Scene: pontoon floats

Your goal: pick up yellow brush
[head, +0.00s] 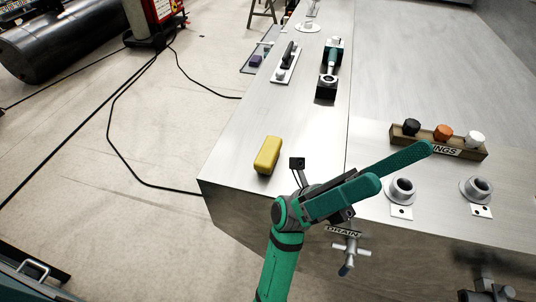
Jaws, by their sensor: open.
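A yellow block-shaped object, which I take as the yellow brush (268,156), lies on the metal surface near its left front corner. No bristles can be made out. My gripper (401,166) is green, with two long fingers pointing right and spread apart. It is open, with nothing seen between the fingers. It is over the front part of the surface, to the right of the yellow brush and apart from it.
A labelled holder (398,139) with black, orange and white caps stands at right, behind two grey round fittings (402,190) (477,188). A drain valve (347,250) juts from the front face. A black-and-teal tool (331,62) and a black-handled plate (287,62) lie farther back.

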